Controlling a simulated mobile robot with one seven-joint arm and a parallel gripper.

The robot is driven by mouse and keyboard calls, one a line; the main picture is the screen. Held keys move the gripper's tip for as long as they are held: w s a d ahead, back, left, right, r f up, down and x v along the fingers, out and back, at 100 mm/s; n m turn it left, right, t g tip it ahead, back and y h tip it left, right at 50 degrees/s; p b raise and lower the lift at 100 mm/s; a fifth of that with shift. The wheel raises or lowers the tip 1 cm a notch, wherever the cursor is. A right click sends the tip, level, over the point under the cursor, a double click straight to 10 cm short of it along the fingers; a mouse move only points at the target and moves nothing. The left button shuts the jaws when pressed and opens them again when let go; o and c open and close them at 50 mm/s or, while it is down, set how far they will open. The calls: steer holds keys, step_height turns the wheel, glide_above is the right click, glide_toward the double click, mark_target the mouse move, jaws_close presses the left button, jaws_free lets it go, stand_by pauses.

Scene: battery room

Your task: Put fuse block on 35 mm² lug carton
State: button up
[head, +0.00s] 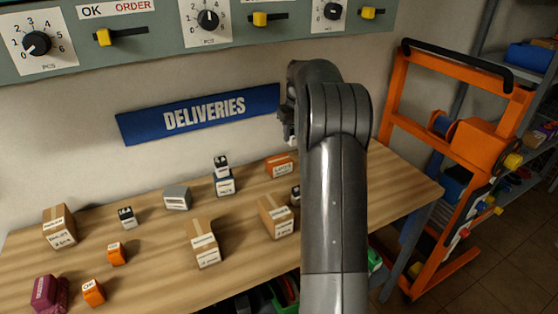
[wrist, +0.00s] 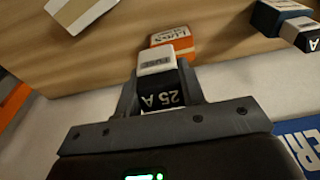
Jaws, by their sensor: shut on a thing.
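My gripper (wrist: 160,92) is shut on a fuse block (wrist: 157,65), black with a white face marked FUSE and 25 A. In the head view my gripper (head: 288,125) is held above the back of the bench, mostly hidden by my arm, and the held block is not clear there. An orange and white lug carton (wrist: 172,40) lies just beyond the held block in the wrist view, partly covered by it; its size print is too small to read. In the head view this carton (head: 279,166) stands at the back of the bench, below my gripper.
A blue box (head: 224,184) with another fuse block (head: 221,162) on top stands left of the lug carton. A brown carton (head: 276,217) stands in front. More small boxes are on the wooden bench (head: 150,270). An orange trolley (head: 470,140) stands at the right.

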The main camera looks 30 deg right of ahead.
steer(key=s+d, duration=0.1)
steer(key=d, duration=0.4)
glide_above(278, 158)
steer(key=f, duration=0.6)
steer(key=shift+s+f, duration=0.3)
steer(key=shift+f, duration=1.9)
steer(key=shift+f, duration=0.15)
steer(key=o, duration=1)
steer(key=r, duration=0.4)
steer(key=s+r, duration=0.1)
steer(key=r, duration=0.7)
steer(key=shift+s+r, duration=0.1)
steer(key=shift+s, duration=0.3)
